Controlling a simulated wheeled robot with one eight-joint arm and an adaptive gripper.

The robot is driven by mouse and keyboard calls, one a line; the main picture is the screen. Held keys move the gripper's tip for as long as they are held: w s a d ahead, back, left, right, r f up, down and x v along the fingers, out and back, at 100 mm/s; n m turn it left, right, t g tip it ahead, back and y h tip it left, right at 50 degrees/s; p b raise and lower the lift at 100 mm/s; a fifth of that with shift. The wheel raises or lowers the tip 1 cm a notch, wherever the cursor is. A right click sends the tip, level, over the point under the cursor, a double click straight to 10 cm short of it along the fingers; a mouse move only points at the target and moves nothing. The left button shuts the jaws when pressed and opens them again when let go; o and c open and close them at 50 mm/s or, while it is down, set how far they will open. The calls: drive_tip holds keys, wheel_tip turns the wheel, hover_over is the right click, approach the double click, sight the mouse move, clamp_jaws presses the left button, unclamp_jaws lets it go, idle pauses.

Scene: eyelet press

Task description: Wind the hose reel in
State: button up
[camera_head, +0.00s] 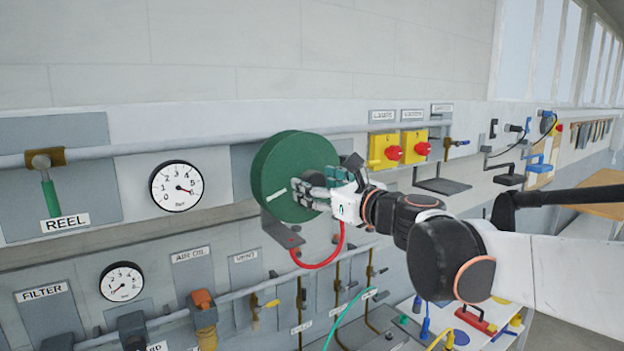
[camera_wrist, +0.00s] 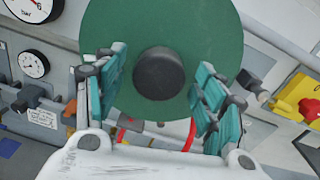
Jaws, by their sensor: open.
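The hose reel (camera_head: 283,168) is a green disc on the wall, right of the middle gauge. It also fills the upper middle of the wrist view (camera_wrist: 205,40), with a dark round hub or knob (camera_wrist: 158,73) at its centre. A red hose (camera_head: 322,263) loops below the reel. My gripper (camera_head: 308,193) is at the reel's front face. In the wrist view its teal-padded fingers (camera_wrist: 158,92) are spread apart on both sides of the dark knob, with a gap to it on each side. A pale rod or handle (camera_head: 276,195) shows on the reel's face, left of my fingers.
A valve with a green lever (camera_head: 50,196) above the REEL label (camera_head: 65,223) is at the left. A pressure gauge (camera_head: 176,186) sits between it and the reel. Yellow switch boxes with red knobs (camera_head: 384,151) are right of the reel. Pipes and valves run below.

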drive_tip(key=shift+x, duration=1.1)
drive_tip(key=shift+c, duration=0.3)
clamp_jaws()
drive_tip(key=shift+m, duration=0.3)
